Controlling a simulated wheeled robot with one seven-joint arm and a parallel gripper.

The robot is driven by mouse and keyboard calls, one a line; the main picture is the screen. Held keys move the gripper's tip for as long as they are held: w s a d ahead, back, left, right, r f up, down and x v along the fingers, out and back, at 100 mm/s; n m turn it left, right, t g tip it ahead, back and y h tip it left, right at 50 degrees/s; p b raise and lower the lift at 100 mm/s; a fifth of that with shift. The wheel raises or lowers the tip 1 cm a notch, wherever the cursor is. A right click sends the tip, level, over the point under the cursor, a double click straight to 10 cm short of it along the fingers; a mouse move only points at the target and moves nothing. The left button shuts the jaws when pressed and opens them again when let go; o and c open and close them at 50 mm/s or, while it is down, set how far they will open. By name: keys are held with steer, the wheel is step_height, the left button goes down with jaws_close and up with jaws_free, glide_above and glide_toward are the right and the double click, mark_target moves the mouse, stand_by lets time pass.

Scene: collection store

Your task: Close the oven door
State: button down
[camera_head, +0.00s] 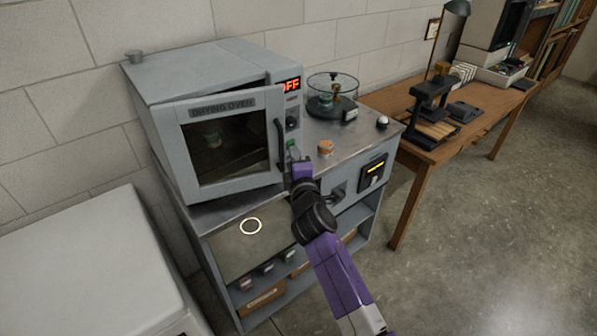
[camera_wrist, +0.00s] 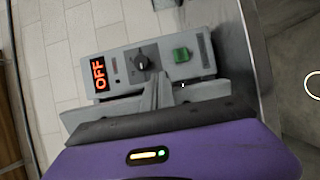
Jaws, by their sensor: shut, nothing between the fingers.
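The grey drying oven (camera_head: 205,70) stands on a metal-topped bench. Its door (camera_head: 187,149), with a dark window, is slightly ajar, with a dark gap along its top towards the right. The dark vertical handle (camera_head: 280,145) is on the door's right side. My gripper (camera_head: 293,152) is shut and empty, just right of the handle; I cannot tell whether it touches the door. In the wrist view the closed fingers (camera_wrist: 162,90) are in front of the oven's control panel (camera_wrist: 155,62), which has a red OFF display, a knob and a green switch.
A white cabinet (camera_head: 90,262) is at lower left. A wooden table (camera_head: 425,150) with instruments is at right. Open floor (camera_head: 470,240) lies in front.

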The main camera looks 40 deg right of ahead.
steer(key=shift+w+a+b+x, duration=0.1)
steer(key=shift+a+b+x, duration=0.05)
steer(key=shift+x, duration=0.6)
steer(key=shift+w+a+b+x, duration=0.1)
steer(key=shift+a+b+x, duration=0.05)
steer(key=shift+x, duration=0.65)
steer(key=shift+w+a+b+x, duration=0.1)
steer(key=shift+a+b+x, duration=0.05)
steer(key=shift+x, duration=0.6)
steer(key=shift+s, duration=0.15)
